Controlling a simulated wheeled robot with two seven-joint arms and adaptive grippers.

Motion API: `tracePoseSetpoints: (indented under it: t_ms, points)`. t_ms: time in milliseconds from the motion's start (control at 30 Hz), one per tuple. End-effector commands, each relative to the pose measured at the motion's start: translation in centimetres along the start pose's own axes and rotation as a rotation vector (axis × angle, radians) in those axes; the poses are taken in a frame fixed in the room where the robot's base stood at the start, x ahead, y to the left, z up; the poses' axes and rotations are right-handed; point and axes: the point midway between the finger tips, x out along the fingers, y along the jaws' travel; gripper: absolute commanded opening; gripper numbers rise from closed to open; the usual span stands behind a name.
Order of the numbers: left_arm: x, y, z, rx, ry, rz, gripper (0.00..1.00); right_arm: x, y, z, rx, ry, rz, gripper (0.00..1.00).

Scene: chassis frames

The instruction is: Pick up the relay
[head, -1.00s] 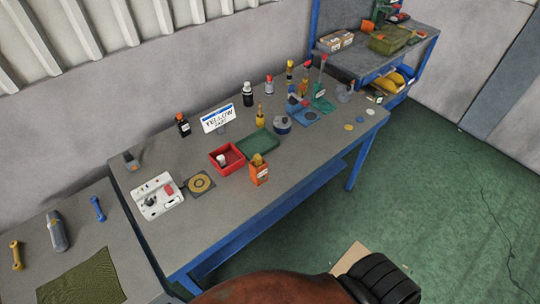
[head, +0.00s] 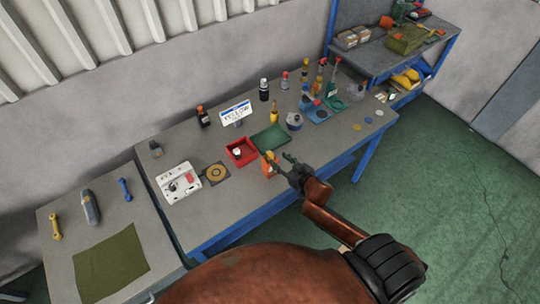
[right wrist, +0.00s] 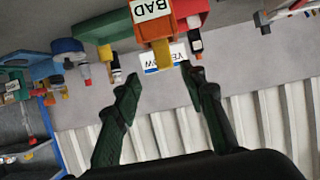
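I cannot tell for certain which thing is the relay. A small dark grey block (head: 156,149) stands at the table's back left. A white panel (head: 170,192) in front of it carries small parts and a red piece (head: 188,177). My right gripper (head: 277,158) is open and empty, above the front of the table by the orange box (head: 268,171), which it partly hides. In the right wrist view the fingers (right wrist: 162,80) are wide apart with nothing between them, and the orange box (right wrist: 150,31) labelled BAD shows beyond them. My left gripper is out of view.
A red tray (head: 233,160) and a green tray (head: 270,138) lie near the right gripper. A YELLOW sign (head: 236,112) and several bottles stand behind. A round yellow disc (head: 216,172) lies beside the panel. A side table (head: 60,235) holds tools and a green cloth (head: 110,262).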

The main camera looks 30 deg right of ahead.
Motion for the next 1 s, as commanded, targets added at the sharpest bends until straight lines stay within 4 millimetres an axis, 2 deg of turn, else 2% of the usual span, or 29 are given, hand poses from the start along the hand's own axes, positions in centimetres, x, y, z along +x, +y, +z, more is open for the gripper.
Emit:
tracePoseSetpoints:
  t_ms: [300, 600, 733, 933, 1000]
  points:
    - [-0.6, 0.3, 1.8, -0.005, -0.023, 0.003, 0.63, 3.1, -0.3, -0.5, 0.003, 0.011, -0.01, 0.38]
    - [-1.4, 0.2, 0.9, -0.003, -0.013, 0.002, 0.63, 7.0, -0.6, -0.4, 0.002, 0.011, -0.009, 0.38]
    - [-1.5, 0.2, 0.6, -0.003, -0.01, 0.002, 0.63, 7.8, -0.7, -0.3, 0.002, 0.01, -0.01, 0.38]
    - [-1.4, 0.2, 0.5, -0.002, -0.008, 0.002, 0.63, 7.9, -0.7, -0.2, 0.002, 0.011, -0.01, 0.38]
    - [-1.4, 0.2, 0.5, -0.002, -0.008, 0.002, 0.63, 7.8, -0.7, -0.2, 0.002, 0.011, -0.01, 0.35]
